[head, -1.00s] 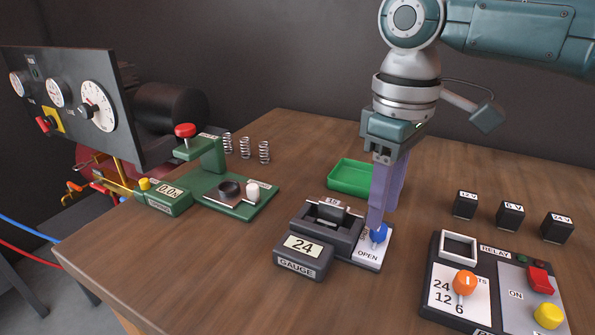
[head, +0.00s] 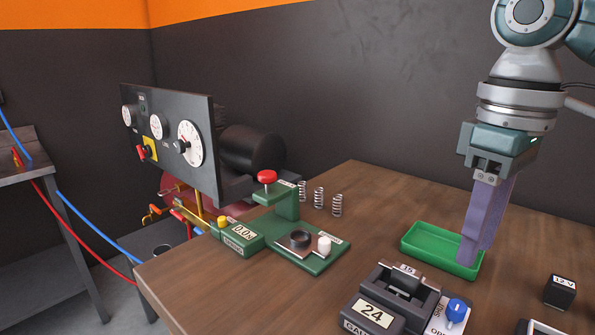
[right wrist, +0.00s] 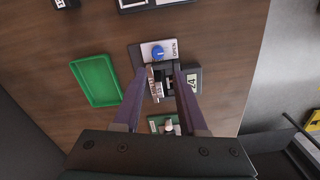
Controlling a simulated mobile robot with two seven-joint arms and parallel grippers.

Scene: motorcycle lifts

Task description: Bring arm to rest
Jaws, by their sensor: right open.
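My right gripper (head: 474,250) hangs with its purple fingers pointing down, open and empty, in the head view. It is above the table, apart from the gauge block (head: 373,314) with its "24" label and blue knob (head: 456,310). In the head view its fingertips overlap the right part of the green tray (head: 420,258). In the right wrist view the open fingers (right wrist: 160,84) frame the gauge's dark holder, with the blue knob (right wrist: 158,52) just beyond the tips. My left gripper is not in view.
A green press with a red knob (head: 267,177) stands left of the gauge, with several springs (head: 319,197) behind it. A black panel with dials (head: 170,140) stands beyond the table's left edge. A "12 V" block (head: 560,292) is at the right. The wooden table's back right is clear.

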